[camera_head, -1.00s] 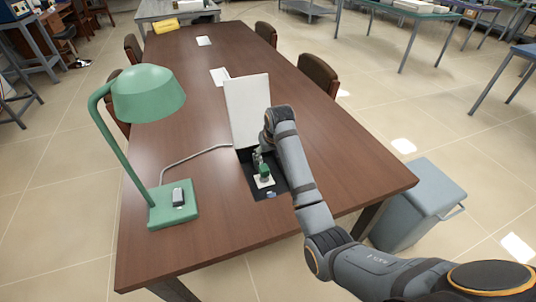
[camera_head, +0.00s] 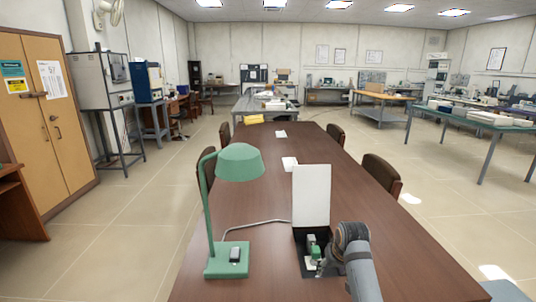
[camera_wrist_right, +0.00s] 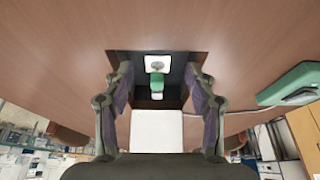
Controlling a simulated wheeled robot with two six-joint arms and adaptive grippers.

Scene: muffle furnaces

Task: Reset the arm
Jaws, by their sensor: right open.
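My right gripper (camera_head: 328,262) is over the right side of a dark open box (camera_head: 300,240) on the table. In the right wrist view its two fingers (camera_wrist_right: 157,76) stand wide apart with nothing between the tips. A small green object (camera_head: 313,250) with a pale base is in the box; the right wrist view shows it (camera_wrist_right: 157,81) in line with the gap between the fingers, apart from them. The box's white lid (camera_head: 311,195) stands up at the back. My left gripper is out of view.
A green desk lamp (camera_head: 240,162) stands left of the box on the brown table (camera_head: 245,210), with a cable running toward the box. Chairs (camera_head: 382,175) line the table's sides. The table beyond the lid is mostly clear, with white papers.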

